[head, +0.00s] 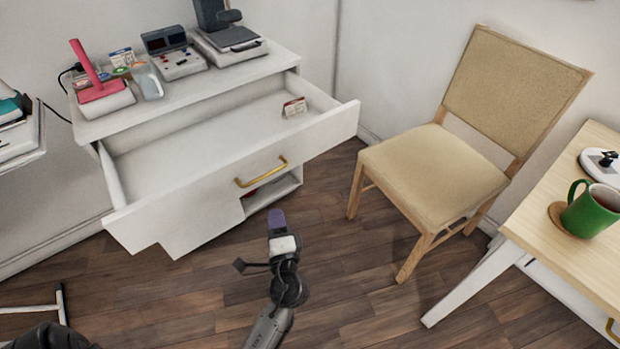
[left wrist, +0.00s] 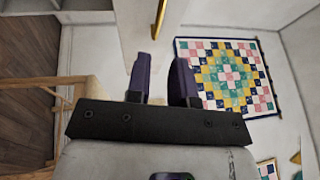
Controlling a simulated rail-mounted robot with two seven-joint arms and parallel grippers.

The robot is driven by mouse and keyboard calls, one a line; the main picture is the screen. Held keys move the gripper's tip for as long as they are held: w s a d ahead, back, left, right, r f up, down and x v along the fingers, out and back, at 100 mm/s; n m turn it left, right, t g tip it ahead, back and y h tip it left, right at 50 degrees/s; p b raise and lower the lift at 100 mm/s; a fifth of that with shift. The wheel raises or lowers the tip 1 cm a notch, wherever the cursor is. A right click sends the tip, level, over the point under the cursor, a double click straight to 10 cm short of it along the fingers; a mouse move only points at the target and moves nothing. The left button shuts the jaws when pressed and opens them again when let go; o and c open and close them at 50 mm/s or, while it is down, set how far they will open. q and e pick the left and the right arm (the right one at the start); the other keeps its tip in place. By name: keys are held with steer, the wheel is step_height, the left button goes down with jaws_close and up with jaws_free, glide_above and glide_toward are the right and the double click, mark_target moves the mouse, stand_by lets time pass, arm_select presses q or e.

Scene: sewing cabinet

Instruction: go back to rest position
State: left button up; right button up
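My left gripper (head: 277,220) is in front of the white cabinet, below and to the right of the gold drawer handle (head: 262,172), and apart from it in the head view. In the left wrist view its two dark purple fingers (left wrist: 163,70) stand apart with nothing held between them. The gold handle (left wrist: 159,18) shows beyond the fingertips there. The cabinet's wide top drawer (head: 215,160) is pulled out. A small red and white packet (head: 294,107) is inside it. My right gripper is not in view.
A wooden chair (head: 435,170) stands right of the cabinet. A table (head: 560,230) with a green mug (head: 590,211) is at the far right. Small machines (head: 174,56) stand on the cabinet top. Floor (head: 340,270) is clear around my left arm. A quilt (left wrist: 225,78) hangs on a wall.

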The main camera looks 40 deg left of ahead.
arm_select(q)
step_height(320, 180, down, 5)
steer(key=s+a+n+g+h, duration=0.1)
steer(key=s+n+g+h, duration=0.15)
steer(key=n+g, duration=0.35)
steer(key=s+d+r+n+t+h+p, duration=0.25)
steer(key=d+h+p, duration=0.35)
steer(key=d+h, duration=0.5)
steer(key=s+d+r+m+g+h+p, duration=0.35)
steer(key=s+r+p, duration=1.2)
steer(key=p, duration=0.65)
step_height(320, 180, up, 37)
steer(key=p, duration=3.6)
steer(key=shift+w+d, duration=0.15)
steer(key=shift+d, duration=0.3)
